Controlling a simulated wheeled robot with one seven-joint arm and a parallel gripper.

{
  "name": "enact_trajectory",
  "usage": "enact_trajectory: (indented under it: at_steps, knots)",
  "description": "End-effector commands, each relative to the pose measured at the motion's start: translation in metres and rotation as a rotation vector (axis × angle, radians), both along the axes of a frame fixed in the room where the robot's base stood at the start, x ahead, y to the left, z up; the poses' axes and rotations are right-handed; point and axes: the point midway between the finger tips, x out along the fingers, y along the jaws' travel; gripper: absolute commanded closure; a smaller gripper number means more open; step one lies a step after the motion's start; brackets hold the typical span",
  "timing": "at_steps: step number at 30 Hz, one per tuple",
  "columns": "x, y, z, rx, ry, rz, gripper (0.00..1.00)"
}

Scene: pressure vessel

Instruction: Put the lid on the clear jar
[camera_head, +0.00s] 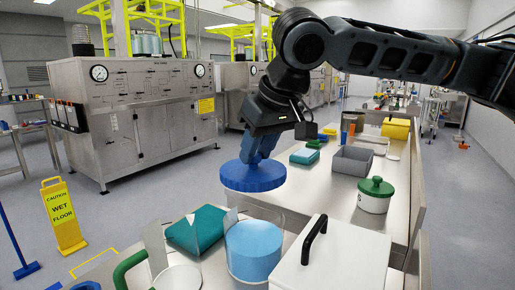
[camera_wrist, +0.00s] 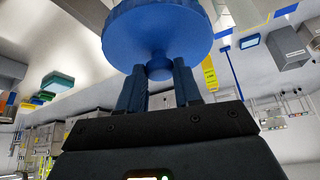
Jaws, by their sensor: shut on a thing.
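A round blue lid (camera_head: 253,178) hangs flat, or nearly so, under my gripper (camera_head: 262,150) in the head view. In the wrist view my gripper (camera_wrist: 159,75) is shut on the knob of the blue lid (camera_wrist: 157,30), with a finger on each side. The clear jar (camera_head: 252,252) stands on the near bench with light blue contents, and no lid is seen on it. In the head view the lid appears above the jar and apart from it. The jar cannot be made out in the wrist view.
A white box (camera_head: 340,262) with a black handle stands right of the jar. A teal packet (camera_head: 196,230) and a green handle (camera_head: 130,268) are to its left. A white pot with a green lid (camera_head: 376,187) and a grey bin (camera_head: 352,160) stand farther back.

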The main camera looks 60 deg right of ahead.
Motion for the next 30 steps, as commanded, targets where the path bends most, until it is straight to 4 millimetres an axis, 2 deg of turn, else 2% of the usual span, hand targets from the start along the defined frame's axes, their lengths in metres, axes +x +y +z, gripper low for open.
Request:
enact_trajectory:
  at_steps: [21,30]
  knots:
    - [0.0,0.0,-0.055,0.002,-0.001,0.0,0.99]
    - [0.0,0.0,-0.063,0.0,0.0,0.0,0.99]
